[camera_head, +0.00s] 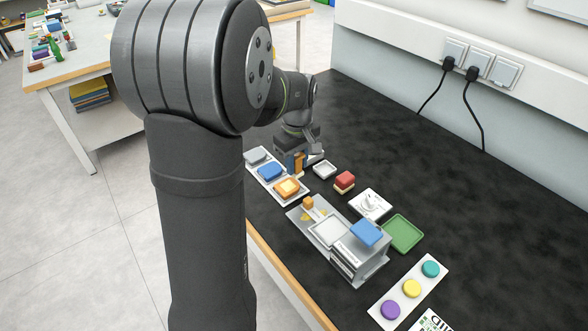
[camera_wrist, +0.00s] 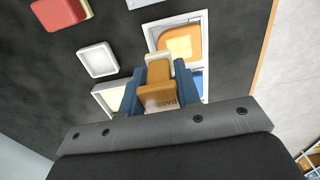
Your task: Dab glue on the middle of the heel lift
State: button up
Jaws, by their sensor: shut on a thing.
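My gripper (camera_wrist: 158,90) has two blue fingers shut on an orange-brown block (camera_wrist: 157,98) with a pale end and partly readable lettering. The held orange-brown block also shows upright under my gripper in the head view (camera_head: 298,162). A long white tray (camera_head: 272,187) carries a grey piece (camera_head: 256,156), a blue piece (camera_head: 271,171) and an orange piece with a pale yellow middle (camera_head: 288,187). The orange piece also lies just beyond the held block in the wrist view (camera_wrist: 181,44). I cannot tell for sure which piece is the heel lift.
A small white dish (camera_head: 324,170) and a red-and-cream block (camera_head: 344,181) stand near my gripper. A grey fixture (camera_head: 362,262) with a blue top, a green mat (camera_head: 404,233) and a tray of coloured discs (camera_head: 399,300) stand further along. The black tabletop behind is clear.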

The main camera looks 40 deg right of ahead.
jog(key=shift+r, duration=2.7)
jog(key=shift+w, duration=0.1)
jog(key=w+a+f+n, duration=0.1)
jog(key=w+a+f, duration=0.3)
jog(key=w+a, duration=0.45)
jog(key=w+a+f+n, duration=0.1)
jog(key=w+a+f, duration=0.4)
jog(key=w+a, duration=0.4)
jog(key=a+f+m, duration=0.1)
jog(key=a+f, duration=0.7)
jog(key=a, duration=0.2)
jog(key=a+f+m, duration=0.1)
jog(key=a+f, duration=0.6)
jog(key=a, duration=0.4)
jog(key=shift+a+f, duration=0.2)
jog(key=shift+f, duration=0.15)
